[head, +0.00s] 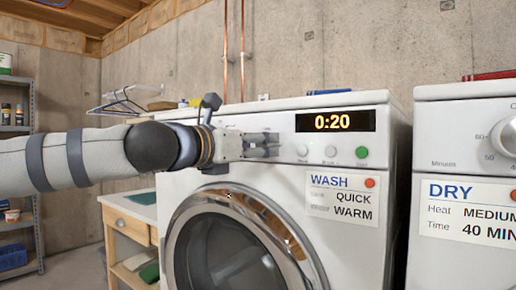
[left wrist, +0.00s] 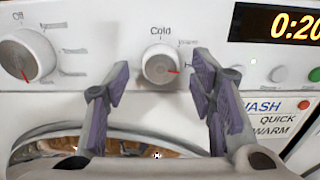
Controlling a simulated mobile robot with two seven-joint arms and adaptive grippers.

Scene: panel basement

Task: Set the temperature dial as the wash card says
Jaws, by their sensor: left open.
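The wash card (head: 343,198) on the washer front reads WASH, QUICK, WARM. In the left wrist view the temperature dial (left wrist: 158,64) is a small silver-white knob with "Cold" printed above it. Its red mark points right and slightly down. A blurred label is at its upper right; another, starting with H, is partly hidden by a finger. My left gripper (left wrist: 160,72) is open, its fingers on either side of the dial, with visible gaps. In the head view my left gripper (head: 262,146) covers the dial. My right gripper is not in view.
The washer (head: 383,235) has an orange 0:20 display (head: 335,121), a green button (head: 361,152) and a round door below. A larger knob (left wrist: 28,56) marked "Off" sits left of the dial. A dryer (head: 460,265) with a DRY card (head: 470,211) stands at right.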

